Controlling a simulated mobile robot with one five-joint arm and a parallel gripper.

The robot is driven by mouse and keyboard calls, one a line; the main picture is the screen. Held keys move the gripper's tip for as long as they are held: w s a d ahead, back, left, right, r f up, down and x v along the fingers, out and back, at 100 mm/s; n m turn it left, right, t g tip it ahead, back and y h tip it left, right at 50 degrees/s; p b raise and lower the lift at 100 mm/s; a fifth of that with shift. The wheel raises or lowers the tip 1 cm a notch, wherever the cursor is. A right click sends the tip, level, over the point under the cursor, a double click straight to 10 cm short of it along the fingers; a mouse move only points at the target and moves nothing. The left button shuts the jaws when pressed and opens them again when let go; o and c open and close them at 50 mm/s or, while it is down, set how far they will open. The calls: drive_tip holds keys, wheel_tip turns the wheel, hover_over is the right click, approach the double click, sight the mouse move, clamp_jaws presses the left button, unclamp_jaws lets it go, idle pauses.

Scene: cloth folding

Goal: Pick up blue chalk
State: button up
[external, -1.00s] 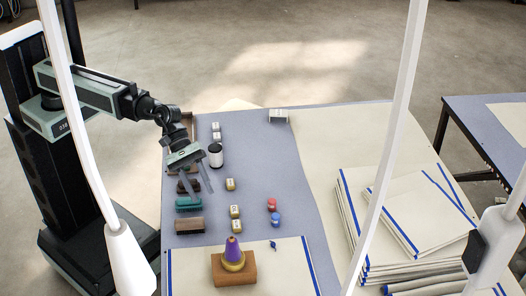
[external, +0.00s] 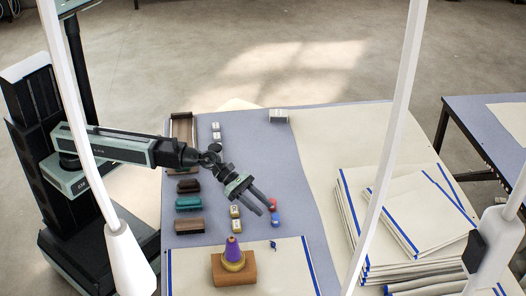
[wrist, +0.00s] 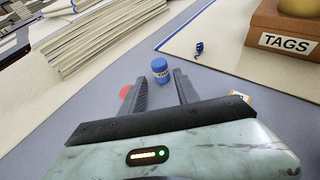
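The blue chalk (external: 275,220) is a small blue cylinder standing on the grey table. It also shows in the wrist view (wrist: 160,71), just beyond and between my fingertips. My gripper (external: 267,207) is open and empty, with its two fingers apart and pointing at the blue chalk. The fingers also show in the wrist view (wrist: 160,77). A red chalk (external: 272,204) stands just behind the blue one, partly hidden by my gripper. In the wrist view the red chalk (wrist: 125,91) sits beside the left finger, mostly covered by it.
A wooden block (external: 236,272) labelled TAGS carries a purple and yellow cone. Brushes (external: 188,203) line the left edge. Stacked cloths (external: 385,240) lie to the right. A small blue piece (wrist: 198,47) lies on the cream cloth.

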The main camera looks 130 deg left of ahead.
sight(275, 218)
drive_tip(key=b+x, duration=0.2)
drive_tip(key=x, duration=0.5)
drive_tip(key=shift+w+f, duration=0.15)
drive_tip(key=shift+f, duration=0.05)
drive_tip(key=shift+r, duration=0.1)
clamp_jaws()
